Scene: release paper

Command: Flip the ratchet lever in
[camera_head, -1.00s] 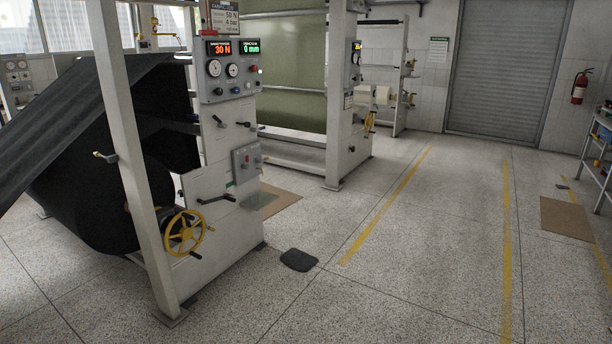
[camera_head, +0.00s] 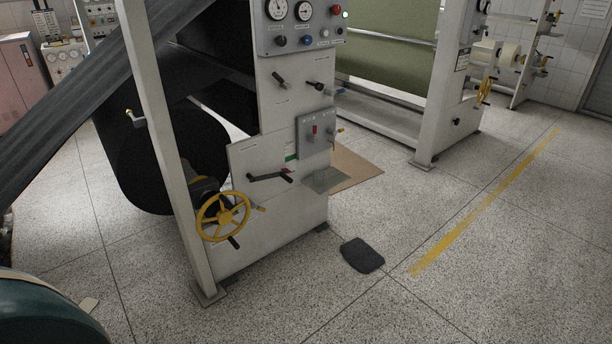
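The grey machine frame (camera_head: 281,215) stands left of centre in the head view. A yellow handwheel (camera_head: 222,217) is on its lower front, with a small yellow lever (camera_head: 258,208) beside it. A black crank-like lever (camera_head: 269,177) sits above the wheel. Two short black-knobbed levers, a left one (camera_head: 280,81) and a right one (camera_head: 319,87), are higher on the panel. A small lever (camera_head: 136,119) sticks out from the left post. I cannot tell which is the ratchet lever. Neither of my grippers is in view.
A black roll (camera_head: 150,165) sits behind the left post (camera_head: 172,150). A dark mat (camera_head: 362,255) lies on the floor in front of the machine. A dark green rounded thing (camera_head: 45,315) fills the lower left corner. The floor to the right is clear.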

